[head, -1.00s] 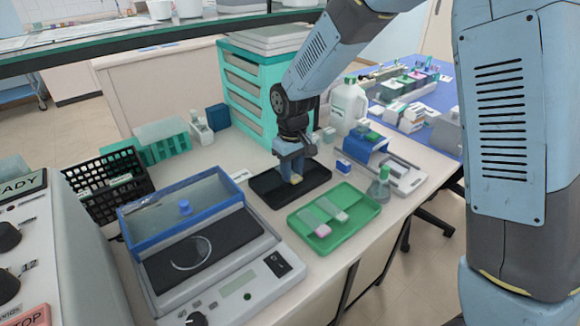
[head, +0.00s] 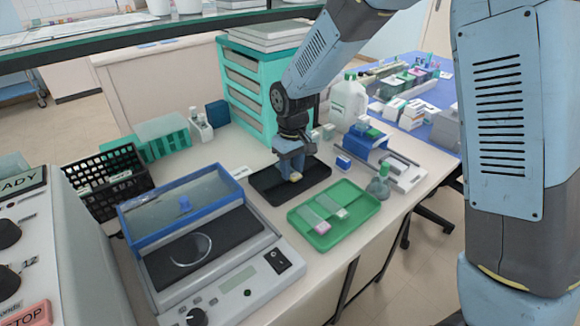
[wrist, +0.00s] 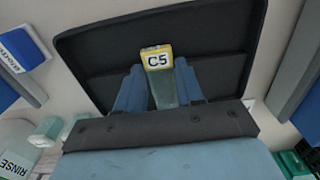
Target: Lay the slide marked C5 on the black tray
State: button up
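The slide marked C5 (wrist: 163,88) has a yellow-edged label and a clear greenish body. In the wrist view it lies between the two blue fingers of my gripper (wrist: 161,92), which appear closed against its sides. The black tray (wrist: 100,37) spreads out behind it. In the head view my gripper (head: 294,172) points down over the black tray (head: 268,186), with a bit of yellow showing at its fingertips. I cannot tell whether the slide touches the tray floor.
A green tray (head: 355,212) with slides, one pink-ended, stands in front right of the black tray. A blue-lidded device (head: 180,205) stands to the left, a small flask (head: 379,188) to the right. A teal drawer unit (head: 250,85) and white jug (head: 347,103) stand behind.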

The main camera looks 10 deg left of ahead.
jog(key=o, duration=0.4)
jog(key=shift+o, duration=0.2)
notch_tip(320, 180, up, 14)
jog(key=shift+f, duration=0.15)
dwell(0.3)
jog(key=s+d+r+m+t, duration=0.1)
jog(key=s+d+r+m, duration=0.3)
jog(key=d, duration=0.7)
jog(key=s+d+r+m+t, duration=0.1)
jog(key=d+r+t, duration=0.1)
jog(key=d+r, duration=0.65)
jog(key=s+d+f+m+t, duration=0.1)
jog(key=s+d+m, duration=0.3)
jog(key=s+d, duration=0.9)
jog(key=shift+s+d+f+m+t, duration=0.2)
jog(key=shift+s+d+m+t, duration=0.2)
jog(key=shift+d+t, duration=0.6)
